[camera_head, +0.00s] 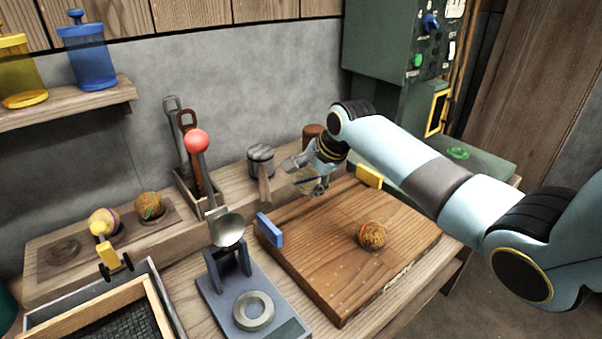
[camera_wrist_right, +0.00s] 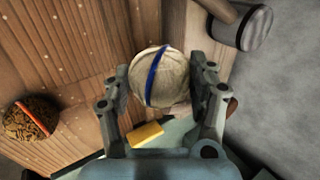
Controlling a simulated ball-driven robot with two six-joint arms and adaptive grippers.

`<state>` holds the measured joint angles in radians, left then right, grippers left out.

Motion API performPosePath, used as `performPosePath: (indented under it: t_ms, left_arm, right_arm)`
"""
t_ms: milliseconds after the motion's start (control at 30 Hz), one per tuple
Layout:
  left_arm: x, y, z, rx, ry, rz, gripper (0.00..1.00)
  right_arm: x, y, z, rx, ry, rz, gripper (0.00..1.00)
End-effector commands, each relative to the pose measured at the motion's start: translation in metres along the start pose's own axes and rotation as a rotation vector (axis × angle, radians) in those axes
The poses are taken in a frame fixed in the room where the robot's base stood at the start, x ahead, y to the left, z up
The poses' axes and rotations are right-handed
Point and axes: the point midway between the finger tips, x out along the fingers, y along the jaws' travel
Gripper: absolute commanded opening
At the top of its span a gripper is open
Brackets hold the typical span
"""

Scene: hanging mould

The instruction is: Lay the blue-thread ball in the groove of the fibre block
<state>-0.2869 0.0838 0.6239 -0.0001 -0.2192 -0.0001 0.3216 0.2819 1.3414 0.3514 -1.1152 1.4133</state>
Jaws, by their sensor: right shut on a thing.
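The blue-thread ball (camera_wrist_right: 160,78) is pale and fibrous with a blue thread around it. In the right wrist view it sits between the two fingers of my right gripper (camera_wrist_right: 162,92), which is shut on it. In the head view my right gripper (camera_head: 316,182) is over the back corner of a wooden board, and the ball (camera_head: 308,186) shows only partly behind the fingers. I cannot pick out a fibre block with a groove for certain in either view. My left gripper is not in view.
A red-knobbed lever press (camera_head: 228,231) stands left. Much of the board is clear.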

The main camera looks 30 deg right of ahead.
Motion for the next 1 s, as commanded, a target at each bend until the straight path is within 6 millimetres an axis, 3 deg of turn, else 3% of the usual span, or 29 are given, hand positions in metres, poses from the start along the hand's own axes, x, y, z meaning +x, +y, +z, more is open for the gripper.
performPosePath:
  t_ms: [100, 267, 567, 733, 1000]
  left_arm:
    - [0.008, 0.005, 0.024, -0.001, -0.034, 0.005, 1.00]
    - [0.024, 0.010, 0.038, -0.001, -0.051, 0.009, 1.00]
    - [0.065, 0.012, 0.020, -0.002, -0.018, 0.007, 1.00]
    - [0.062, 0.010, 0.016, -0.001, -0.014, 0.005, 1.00]
    - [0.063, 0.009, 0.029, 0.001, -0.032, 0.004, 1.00]
  right_arm:
    - [0.007, 0.005, 0.000, 0.000, 0.000, 0.001, 0.24]
    - [0.020, 0.013, 0.000, 0.000, 0.000, 0.002, 0.24]
    - [0.049, 0.031, 0.000, 0.000, 0.000, 0.003, 0.24]
    - [0.061, 0.038, 0.000, 0.000, -0.001, 0.003, 0.24]
    - [0.070, 0.043, 0.000, 0.000, 0.000, 0.002, 0.24]
